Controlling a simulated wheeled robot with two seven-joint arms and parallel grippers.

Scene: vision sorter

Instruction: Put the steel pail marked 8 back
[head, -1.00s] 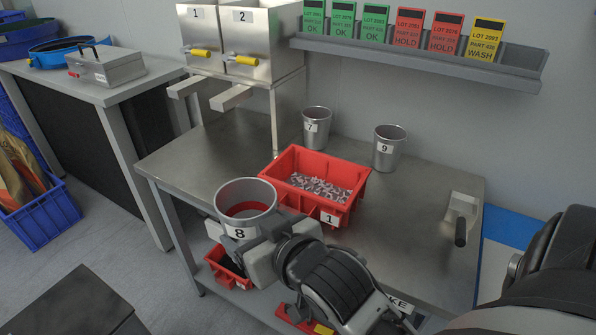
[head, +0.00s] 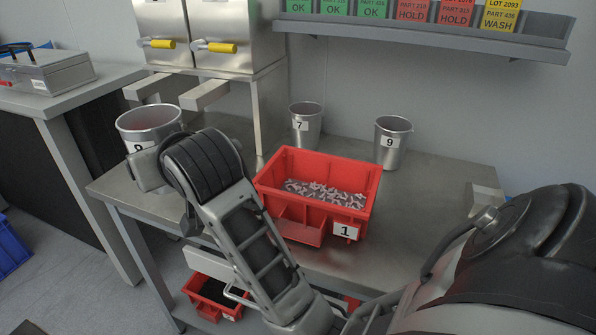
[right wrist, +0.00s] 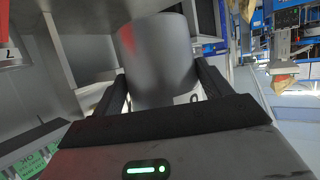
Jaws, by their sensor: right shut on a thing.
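The steel pail marked 8 (head: 150,121) is at the left end of the steel table in the head view, upright, its label partly covered by my right gripper (head: 146,168). My right gripper is shut on this pail. In the right wrist view the pail (right wrist: 157,60) stands between the two dark fingers of the gripper (right wrist: 160,85). Whether the pail's base touches the table is hidden. My left gripper is not in view.
A red bin marked 1 (head: 345,232) holds small metal parts. Pails marked 7 (head: 306,125) and 9 (head: 392,148) stand behind it. Steel hoppers with yellow-handled valves (head: 222,47) stand at the back left. A smaller red bin (head: 210,298) sits below.

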